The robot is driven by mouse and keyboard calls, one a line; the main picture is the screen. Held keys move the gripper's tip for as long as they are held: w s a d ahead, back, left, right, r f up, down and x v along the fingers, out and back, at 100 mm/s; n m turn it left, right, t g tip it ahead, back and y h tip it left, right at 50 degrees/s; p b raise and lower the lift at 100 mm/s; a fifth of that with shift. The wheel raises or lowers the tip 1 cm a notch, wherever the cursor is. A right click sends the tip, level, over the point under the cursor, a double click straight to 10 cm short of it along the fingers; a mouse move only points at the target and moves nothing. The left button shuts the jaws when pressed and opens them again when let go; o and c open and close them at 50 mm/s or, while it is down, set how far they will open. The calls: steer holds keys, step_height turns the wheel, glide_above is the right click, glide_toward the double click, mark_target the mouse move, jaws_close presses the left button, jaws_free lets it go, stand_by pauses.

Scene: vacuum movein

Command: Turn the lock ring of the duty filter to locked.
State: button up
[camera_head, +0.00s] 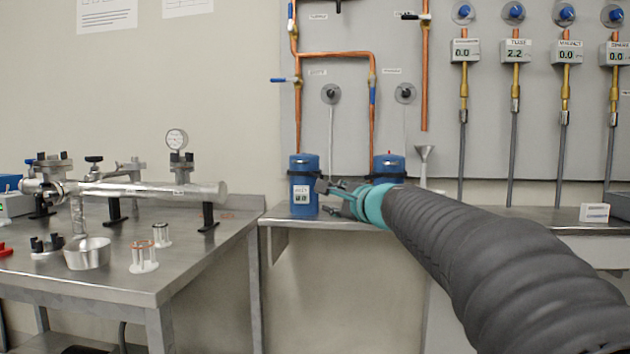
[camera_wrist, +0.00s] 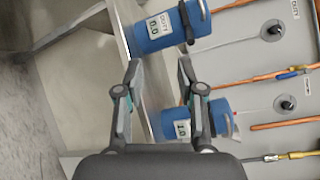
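Two blue filter canisters stand side by side on the back bench. The right canister (camera_head: 389,165) is partly hidden behind my gripper and shows lower in the wrist view (camera_wrist: 216,112). My gripper (camera_head: 327,199) is open and empty, in front of the canisters, fingers apart (camera_wrist: 159,65).
Copper pipes (camera_head: 298,110) run down the panel to the canisters. A funnel (camera_head: 424,160) stands right of them. The left bench (camera_head: 190,255) carries a metal tube assembly, a bowl (camera_head: 88,254) and small stands. The back bench's front edge lies below my gripper.

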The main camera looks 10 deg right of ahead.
mark_target(322, 178)
steer(key=w+r+m+p, duration=0.1)
steer(key=w, duration=0.3)
steer(key=w+r+m+t+p, duration=0.1)
steer(key=w, duration=0.4)
steer(key=w+a+r+m+h+p, duration=0.1)
steer(key=w, duration=0.3)
steer(key=shift+w+r+m, duration=0.15)
steer(key=shift+w+m, duration=0.15)
steer(key=shift+m, duration=0.1)
jaws_close()
steer(key=shift+d, duration=0.1)
steer(key=shift+h, duration=0.3)
